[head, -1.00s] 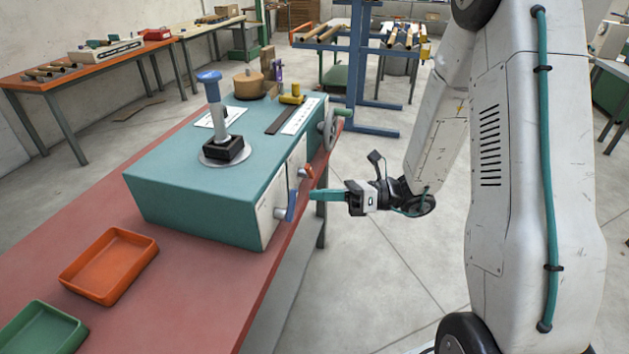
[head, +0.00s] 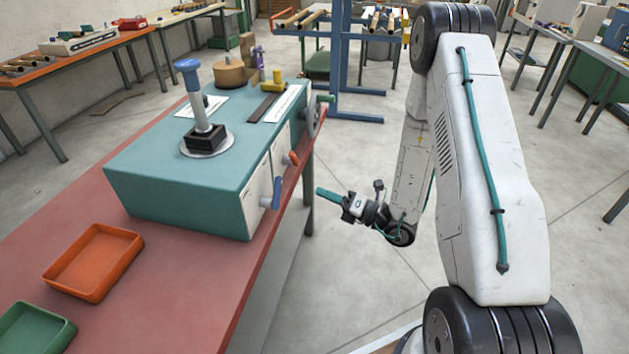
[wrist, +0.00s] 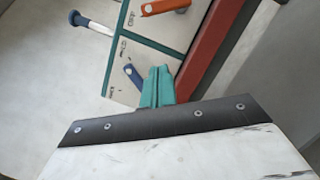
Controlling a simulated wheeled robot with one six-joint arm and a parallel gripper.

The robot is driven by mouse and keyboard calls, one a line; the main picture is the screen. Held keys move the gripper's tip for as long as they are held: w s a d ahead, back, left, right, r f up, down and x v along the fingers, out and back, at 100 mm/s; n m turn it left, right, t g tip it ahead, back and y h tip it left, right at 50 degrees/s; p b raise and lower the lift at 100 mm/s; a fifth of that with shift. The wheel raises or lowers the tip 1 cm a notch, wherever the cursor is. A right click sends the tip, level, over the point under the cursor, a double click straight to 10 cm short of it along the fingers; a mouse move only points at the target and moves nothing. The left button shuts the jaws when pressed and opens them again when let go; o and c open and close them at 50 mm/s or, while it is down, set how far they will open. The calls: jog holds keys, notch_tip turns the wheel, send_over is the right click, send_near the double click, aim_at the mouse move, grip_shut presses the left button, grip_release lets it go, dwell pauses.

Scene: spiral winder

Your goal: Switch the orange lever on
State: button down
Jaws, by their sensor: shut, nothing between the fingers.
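The orange lever (head: 290,158) sits on the side panel of the teal machine box (head: 180,190). It also shows at the top of the wrist view (wrist: 165,7), sticking out sideways to the right from its round pivot. A blue lever (head: 276,193) is on the nearer panel of the same side; in the wrist view the blue lever (wrist: 133,76) is partly beside my fingertips. My gripper (head: 320,190) is shut and empty, out in the air to the right of the box, apart from both levers. Its teal fingers (wrist: 158,85) are together in the wrist view.
The box stands on a red bench (head: 190,270) with an orange tray (head: 95,262) and a green tray (head: 35,330). A blue-topped post (head: 203,110) rises from the box. A handwheel (head: 312,115) juts from its far end.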

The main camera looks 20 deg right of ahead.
aim_at(294, 159)
jog(key=w+a+r, duration=0.3)
jog(key=w+a, duration=0.1)
jog(key=w, duration=0.5)
jog(key=shift+w+r, duration=0.15)
jog(key=shift+r, duration=0.15)
